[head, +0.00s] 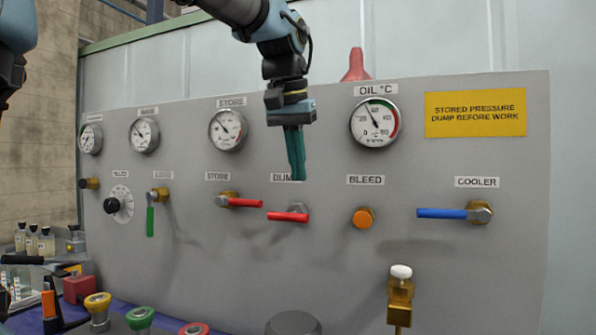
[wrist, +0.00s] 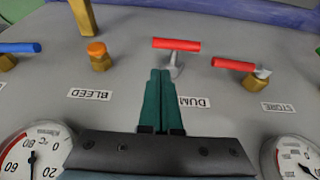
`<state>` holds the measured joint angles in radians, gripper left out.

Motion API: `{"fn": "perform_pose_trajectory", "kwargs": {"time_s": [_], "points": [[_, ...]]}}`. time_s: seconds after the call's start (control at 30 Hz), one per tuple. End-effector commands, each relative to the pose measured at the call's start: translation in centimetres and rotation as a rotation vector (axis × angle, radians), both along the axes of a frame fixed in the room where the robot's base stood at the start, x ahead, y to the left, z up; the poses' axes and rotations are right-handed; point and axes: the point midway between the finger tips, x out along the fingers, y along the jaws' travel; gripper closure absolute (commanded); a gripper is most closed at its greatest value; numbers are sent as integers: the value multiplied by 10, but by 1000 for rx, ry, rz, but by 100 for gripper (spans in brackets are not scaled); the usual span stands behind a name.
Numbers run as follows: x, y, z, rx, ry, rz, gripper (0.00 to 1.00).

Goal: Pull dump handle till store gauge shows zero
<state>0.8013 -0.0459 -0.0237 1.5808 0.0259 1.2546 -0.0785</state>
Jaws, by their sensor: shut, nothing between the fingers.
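In the wrist view the red dump handle (wrist: 176,44) lies just beyond my fingertips. The store gauge (head: 228,130) is a round white dial at upper left of my gripper; its needle points to the upper left, and its numbers are too small to read. My gripper (head: 297,178) has its green fingers together and empty, pointing down in front of the DUMP label, above the handle. In the wrist view my gripper (wrist: 160,72) partly hides that label.
The red store lever (head: 245,203) is close left of the dump handle. The orange bleed knob (head: 363,218) and blue cooler lever (head: 442,213) are to the right. A brass valve (head: 400,290) stands out at lower right. Coloured knobs (head: 140,317) line the front.

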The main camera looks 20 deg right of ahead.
Motion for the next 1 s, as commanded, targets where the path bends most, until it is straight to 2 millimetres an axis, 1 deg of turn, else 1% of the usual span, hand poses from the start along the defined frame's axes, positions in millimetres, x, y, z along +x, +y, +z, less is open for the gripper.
{"fn": "perform_pose_trajectory", "kwargs": {"time_s": [0.03,0.2,0.4,0.6,1.0], "points": [[2,-2,-9,3,4,0,100],[10,-9,-38,3,3,0,100],[17,-16,-63,2,2,0,100],[19,-18,-72,0,0,0,100],[19,-18,-72,0,0,0,100]]}}
